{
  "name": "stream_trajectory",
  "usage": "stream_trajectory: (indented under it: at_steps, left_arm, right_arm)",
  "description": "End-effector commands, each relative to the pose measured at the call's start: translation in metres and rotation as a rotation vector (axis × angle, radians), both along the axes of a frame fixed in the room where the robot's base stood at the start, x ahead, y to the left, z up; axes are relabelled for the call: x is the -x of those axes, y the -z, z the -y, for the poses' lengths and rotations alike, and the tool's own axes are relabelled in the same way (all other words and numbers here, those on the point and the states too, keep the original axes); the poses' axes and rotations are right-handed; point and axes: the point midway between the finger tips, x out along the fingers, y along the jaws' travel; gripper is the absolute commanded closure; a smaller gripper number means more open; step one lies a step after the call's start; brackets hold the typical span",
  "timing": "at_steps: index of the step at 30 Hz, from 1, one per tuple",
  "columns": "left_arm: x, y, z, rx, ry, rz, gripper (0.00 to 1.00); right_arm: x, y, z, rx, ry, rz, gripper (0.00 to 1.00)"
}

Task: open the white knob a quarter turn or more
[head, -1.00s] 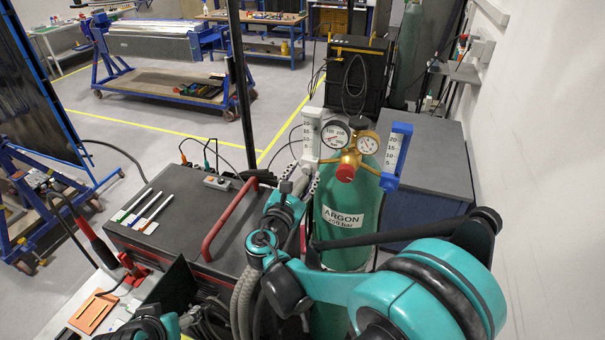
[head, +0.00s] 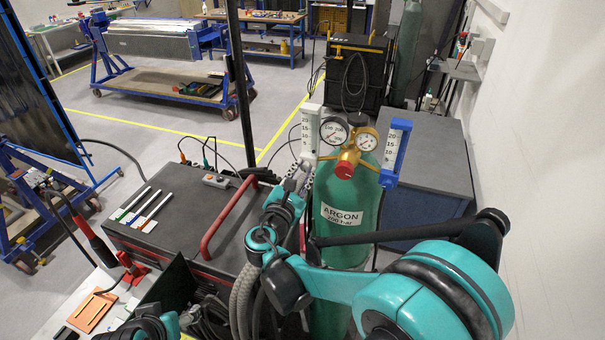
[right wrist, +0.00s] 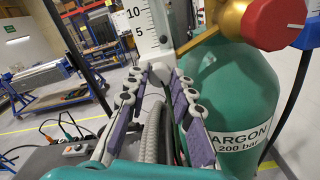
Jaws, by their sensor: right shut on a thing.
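The white flowmeter (head: 310,132) stands upright on the left of the brass regulator (head: 350,155), with the white knob at its lower end. In the right wrist view, the knob (right wrist: 160,66) shows only in part between the fingertips. My right gripper (right wrist: 159,74) reaches up to it from below and is shut on it, one finger on each side. In the head view, the gripper (head: 302,170) is small and partly hidden by my own arm. How far the knob is turned cannot be seen. Only part of my left arm shows at the lower left; its fingers are not visible.
The green argon cylinder (head: 338,205) stands right of my gripper. The regulator carries two round gauges, a red knob (head: 344,170) and a blue flowmeter (head: 395,150). A dark welding machine with a red handle (head: 228,220) is at the left, and hoses run beneath my gripper.

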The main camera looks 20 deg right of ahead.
Motion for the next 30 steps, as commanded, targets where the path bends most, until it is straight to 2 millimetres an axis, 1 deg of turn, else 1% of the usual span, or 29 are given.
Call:
stream_trajectory:
  at_steps: [1,12,30]
  left_arm:
    - [0.000,0.004,0.000,0.000,0.000,0.000,0.31]
    - [0.000,0.021,0.000,0.000,0.000,0.000,0.31]
    - [0.000,0.042,0.000,0.000,0.000,0.000,0.31]
  right_arm:
    - [0.000,0.001,0.000,-0.024,0.000,0.019,1.00]
    - [0.000,0.001,0.000,-0.302,0.001,0.207,1.00]
    - [0.000,0.001,0.001,-0.754,0.000,0.513,1.00]
